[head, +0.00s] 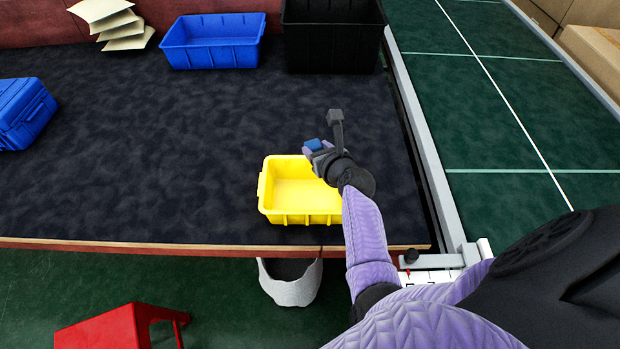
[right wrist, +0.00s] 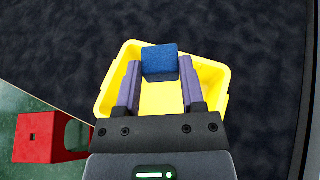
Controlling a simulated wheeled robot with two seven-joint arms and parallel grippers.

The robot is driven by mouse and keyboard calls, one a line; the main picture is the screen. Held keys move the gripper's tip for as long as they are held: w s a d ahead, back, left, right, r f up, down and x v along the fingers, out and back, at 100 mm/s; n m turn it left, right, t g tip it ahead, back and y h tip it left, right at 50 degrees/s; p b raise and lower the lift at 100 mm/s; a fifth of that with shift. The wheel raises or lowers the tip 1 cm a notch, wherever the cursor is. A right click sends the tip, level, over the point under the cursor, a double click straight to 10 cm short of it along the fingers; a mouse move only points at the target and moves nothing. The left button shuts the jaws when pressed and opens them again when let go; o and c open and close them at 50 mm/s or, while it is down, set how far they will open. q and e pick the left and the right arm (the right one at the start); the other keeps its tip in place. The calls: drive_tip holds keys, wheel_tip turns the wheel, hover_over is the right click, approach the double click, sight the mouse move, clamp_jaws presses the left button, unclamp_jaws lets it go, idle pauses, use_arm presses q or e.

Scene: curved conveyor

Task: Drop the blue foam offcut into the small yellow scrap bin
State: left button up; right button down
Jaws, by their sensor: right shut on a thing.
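The blue foam offcut (right wrist: 160,62) is a small blue block between the fingertips of my right gripper (right wrist: 158,80). In the head view the right gripper (head: 314,148) is shut on the offcut (head: 314,145), at the upper right edge of the yellow scrap bin in the picture. The yellow scrap bin (head: 300,219) stands near the front edge of the dark table. In the right wrist view the bin (right wrist: 104,100) lies behind the offcut and fingers, and the part of its floor that shows is empty. My left gripper is not in view.
A blue bin (head: 212,55) and a black crate (head: 333,45) stand at the back of the table (head: 150,150). A blue case (head: 25,112) is at the left. A green conveyor (head: 500,110) runs along the right. A red stool (head: 105,328) stands on the floor.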

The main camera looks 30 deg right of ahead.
wheel_tip(320, 180, down, 6)
drive_tip(key=b, duration=0.7)
drive_tip(key=shift+f, duration=0.2)
drive_tip(key=shift+c, duration=0.5)
unclamp_jaws()
drive_tip(key=shift+s+d, duration=0.1)
drive_tip(key=p+v, duration=0.7)
drive_tip(key=v, duration=0.3)
drive_tip(key=shift+f, duration=0.1)
